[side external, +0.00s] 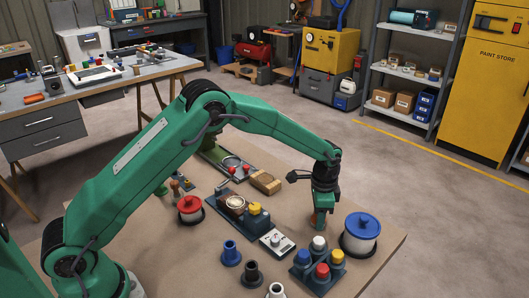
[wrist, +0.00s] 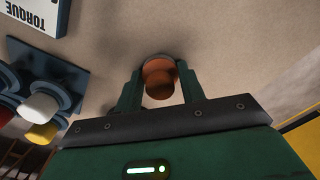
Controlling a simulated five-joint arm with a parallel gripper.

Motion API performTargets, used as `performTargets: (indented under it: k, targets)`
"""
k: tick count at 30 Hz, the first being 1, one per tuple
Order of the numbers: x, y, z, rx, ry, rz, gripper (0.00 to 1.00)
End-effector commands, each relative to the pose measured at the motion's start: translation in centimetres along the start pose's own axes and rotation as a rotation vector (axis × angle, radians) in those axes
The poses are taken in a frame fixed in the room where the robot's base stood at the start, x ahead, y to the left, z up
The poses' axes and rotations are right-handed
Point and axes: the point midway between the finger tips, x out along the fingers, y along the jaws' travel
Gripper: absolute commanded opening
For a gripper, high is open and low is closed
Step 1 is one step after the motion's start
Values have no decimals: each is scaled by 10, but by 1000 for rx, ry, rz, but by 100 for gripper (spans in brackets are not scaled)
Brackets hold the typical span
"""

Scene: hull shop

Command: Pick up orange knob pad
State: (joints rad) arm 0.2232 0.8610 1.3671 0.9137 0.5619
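The orange knob pad (wrist: 159,78) is a small round orange-brown piece standing on the tan worktop. In the side view only a bit of it (side external: 318,219) shows low at the tip of my gripper (side external: 321,208). In the wrist view my gripper (wrist: 161,85) has one green finger on each side of the pad, very close to it. I cannot tell whether the fingers touch it. The pad appears to be still at the worktop surface.
A blue-lidded white pot (side external: 361,234) stands close to the right of my gripper. A block with several colored caps (side external: 317,268) is in front. A wooden block (side external: 266,182) and a dark tray of parts (side external: 245,210) lie to the left. The worktop's right edge is near.

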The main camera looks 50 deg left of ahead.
Motion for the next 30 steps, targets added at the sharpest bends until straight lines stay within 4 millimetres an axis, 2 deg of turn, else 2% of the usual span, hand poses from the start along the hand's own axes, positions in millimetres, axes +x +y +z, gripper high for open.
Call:
performTargets:
  k: [14,23,30]
  targets:
    - [-6,0,0,0,1,-1,17]
    - [-42,-1,-1,0,4,-2,17]
    - [-66,42,-2,4,2,-1,17]
